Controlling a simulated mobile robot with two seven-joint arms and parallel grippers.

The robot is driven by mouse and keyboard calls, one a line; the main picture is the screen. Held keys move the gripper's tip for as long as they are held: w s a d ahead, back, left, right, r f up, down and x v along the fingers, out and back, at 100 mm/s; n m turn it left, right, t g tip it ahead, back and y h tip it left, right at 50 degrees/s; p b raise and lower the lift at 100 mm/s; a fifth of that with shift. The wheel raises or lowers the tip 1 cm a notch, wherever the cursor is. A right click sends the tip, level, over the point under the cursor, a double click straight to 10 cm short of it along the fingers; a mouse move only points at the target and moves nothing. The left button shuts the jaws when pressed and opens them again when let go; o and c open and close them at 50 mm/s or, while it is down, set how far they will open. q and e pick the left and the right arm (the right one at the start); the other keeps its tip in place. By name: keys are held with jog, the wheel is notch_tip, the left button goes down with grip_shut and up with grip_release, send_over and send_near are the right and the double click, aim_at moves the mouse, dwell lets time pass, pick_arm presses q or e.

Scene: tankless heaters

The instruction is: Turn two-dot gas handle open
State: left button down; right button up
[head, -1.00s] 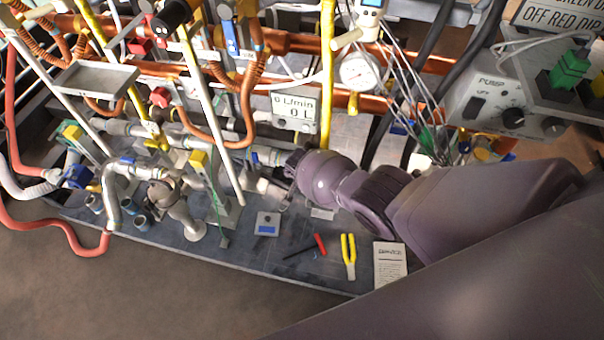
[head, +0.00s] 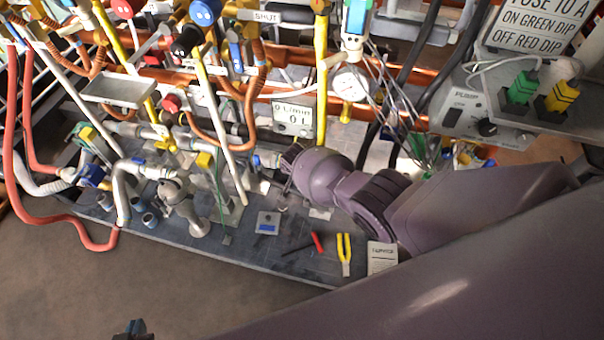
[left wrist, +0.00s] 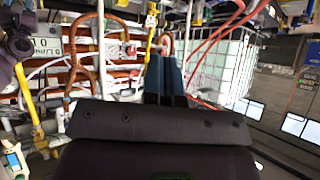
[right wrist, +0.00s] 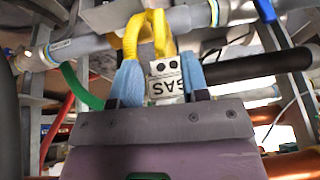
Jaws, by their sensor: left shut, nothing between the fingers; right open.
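The yellow gas handle (right wrist: 150,32) is at the top of the right wrist view, in front of a grey pipe. A white tag (right wrist: 166,80) with two black dots and "GAS" hangs just below it. My right gripper (right wrist: 160,72) is open, its blue fingers either side of the tag and the handle's lower end; I cannot tell whether they touch. In the head view my right arm hides its own fingers and this handle. My left gripper (left wrist: 165,75) is shut and empty, away from the handle; its dark tip also shows at the head view's bottom edge (head: 133,329).
Copper and grey pipes, hoses and several valves crowd the rack. A flow meter (head: 292,118) reads 0. A pump box (head: 470,112) stands at right. Pliers (head: 344,254) and a paper card (head: 382,257) lie on the base plate. The floor in front is clear.

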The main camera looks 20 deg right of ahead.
jog(key=shift+p+v, duration=0.55)
jog(key=shift+v, duration=0.65)
jog(key=s+d+r+n+g, duration=0.1)
jog(key=s+d+r+n, duration=0.1)
jog(key=s, duration=0.9)
jog(key=s+d+r+n, duration=0.1)
jog(key=s+d, duration=0.2)
jog(key=s, duration=0.8)
jog(key=s+d+r+n+y, duration=0.1)
jog(key=s+d+r+n, duration=0.1)
jog(key=s+r, duration=0.75)
jog(key=s+d+r+n, duration=0.2)
jog(key=s+r, duration=0.7)
jog(key=s, duration=0.2)
jog(key=w+f+n+t, duration=0.1)
jog(key=w+f+t, duration=0.5)
jog(key=w+t, duration=0.1)
jog(key=shift+w+a+f+t+y+p, duration=0.15)
jog(key=shift+w+f+t+y+p, duration=0.2)
jog(key=shift+w, duration=0.3)
